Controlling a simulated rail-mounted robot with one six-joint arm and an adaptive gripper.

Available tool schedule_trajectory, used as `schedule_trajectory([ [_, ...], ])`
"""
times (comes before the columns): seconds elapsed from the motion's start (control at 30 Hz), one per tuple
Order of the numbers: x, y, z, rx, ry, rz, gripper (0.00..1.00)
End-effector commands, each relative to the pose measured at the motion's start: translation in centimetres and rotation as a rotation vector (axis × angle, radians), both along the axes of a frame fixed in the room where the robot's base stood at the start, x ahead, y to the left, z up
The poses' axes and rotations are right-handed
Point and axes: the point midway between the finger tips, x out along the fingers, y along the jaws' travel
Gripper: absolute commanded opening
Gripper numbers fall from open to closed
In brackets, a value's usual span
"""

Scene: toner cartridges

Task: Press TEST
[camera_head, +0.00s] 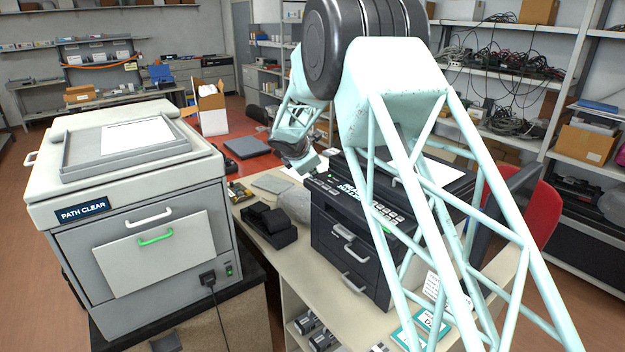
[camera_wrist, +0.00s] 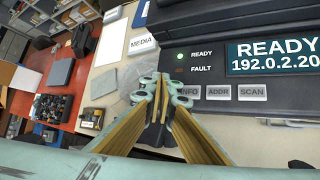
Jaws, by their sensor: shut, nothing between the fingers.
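The dark printer (camera_head: 325,232) stands on the table in the head view, with its control panel on top. In the wrist view its display (camera_wrist: 272,57) reads READY and 192.0.2.20, cut off at the edge. The READY light (camera_wrist: 180,55) glows green and the FAULT light (camera_wrist: 180,69) is dark. Grey keys marked ADDR (camera_wrist: 218,92) and SCAN (camera_wrist: 252,92) show; the INFO key (camera_wrist: 190,91) is partly hidden by my gripper. No label TEST is readable. My gripper (camera_wrist: 166,84) is shut and empty at the panel's left end. I cannot tell whether it touches the panel.
A grey machine (camera_head: 150,255) labelled PATH CLEAR stands at the left. A black open tray (camera_head: 270,232) lies on the table left of the printer. A MEDIA label (camera_wrist: 141,42) sits beside the panel. My arm covers part of the printer.

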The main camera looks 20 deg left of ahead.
Motion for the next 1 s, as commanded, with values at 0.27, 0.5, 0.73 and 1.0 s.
schedule_trajectory([
  [0.27,-0.01,0.00,-0.27,0.000,0.000,0.000,0.00],
  [0.5,-0.01,-0.01,-0.35,0.000,0.000,0.000,0.00],
  [0.73,-0.02,-0.01,-0.31,-0.001,0.001,-0.001,0.00],
  [1.0,0.00,0.00,0.47,0.000,0.000,0.000,0.00],
])
